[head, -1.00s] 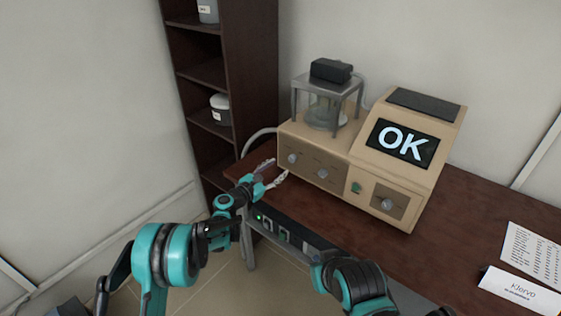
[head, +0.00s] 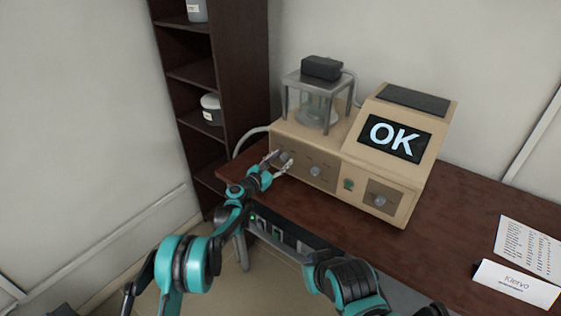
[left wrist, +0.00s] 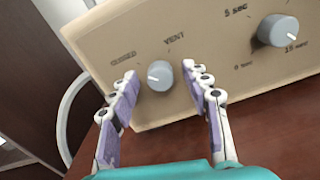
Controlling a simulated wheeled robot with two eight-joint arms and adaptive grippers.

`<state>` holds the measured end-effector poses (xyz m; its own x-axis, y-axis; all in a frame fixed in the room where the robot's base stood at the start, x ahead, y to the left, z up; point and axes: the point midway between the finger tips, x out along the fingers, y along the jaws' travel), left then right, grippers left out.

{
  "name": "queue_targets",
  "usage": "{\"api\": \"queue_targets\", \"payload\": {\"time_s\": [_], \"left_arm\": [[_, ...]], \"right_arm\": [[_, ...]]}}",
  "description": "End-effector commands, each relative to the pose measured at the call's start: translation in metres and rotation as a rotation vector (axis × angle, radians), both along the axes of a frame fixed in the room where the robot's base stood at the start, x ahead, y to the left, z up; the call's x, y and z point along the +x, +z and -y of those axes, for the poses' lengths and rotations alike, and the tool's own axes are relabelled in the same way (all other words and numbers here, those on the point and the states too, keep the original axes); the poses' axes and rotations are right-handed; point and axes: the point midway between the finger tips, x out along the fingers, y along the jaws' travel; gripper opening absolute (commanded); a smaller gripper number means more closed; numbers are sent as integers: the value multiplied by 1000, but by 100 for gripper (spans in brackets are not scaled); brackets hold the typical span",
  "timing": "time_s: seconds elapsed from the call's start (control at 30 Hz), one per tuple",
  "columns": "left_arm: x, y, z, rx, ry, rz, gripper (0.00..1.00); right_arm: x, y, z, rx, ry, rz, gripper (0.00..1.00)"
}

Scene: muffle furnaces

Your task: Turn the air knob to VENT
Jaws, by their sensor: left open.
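The air knob (left wrist: 160,75) is a grey round knob on the beige front panel, between the labels CLOSED and VENT in the left wrist view. Its white pointer mark is on the left side of its face, towards CLOSED. In the head view the knob (head: 285,156) is at the panel's left end. My left gripper (head: 273,163) is open, with one finger on each side of the knob. In the left wrist view its fingertips (left wrist: 163,80) flank the knob; I cannot tell whether they touch it. My right gripper does not show.
A second knob (left wrist: 278,31) with second marks sits to the right. The beige unit also has a green button (head: 348,184), another knob (head: 379,200) and a screen (head: 394,138) reading OK. A glass jar under a metal stand (head: 318,78) is on top. A dark shelf (head: 213,75) stands left.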

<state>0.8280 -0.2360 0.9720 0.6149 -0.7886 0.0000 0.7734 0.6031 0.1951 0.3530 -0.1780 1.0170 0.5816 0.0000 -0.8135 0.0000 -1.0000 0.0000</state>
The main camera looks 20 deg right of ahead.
Motion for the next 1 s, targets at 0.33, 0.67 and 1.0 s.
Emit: {"api": "queue_targets", "payload": {"time_s": [0.33, 0.67, 1.0], "left_arm": [[0, 0, 0, 0, 0, 0, 0], [0, -1, 0, 33, 0, 43, 0], [-1, -2, 0, 183, 0, 235, 0]], "right_arm": [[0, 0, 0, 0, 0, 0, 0], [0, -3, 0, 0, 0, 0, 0], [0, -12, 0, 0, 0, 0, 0]]}}
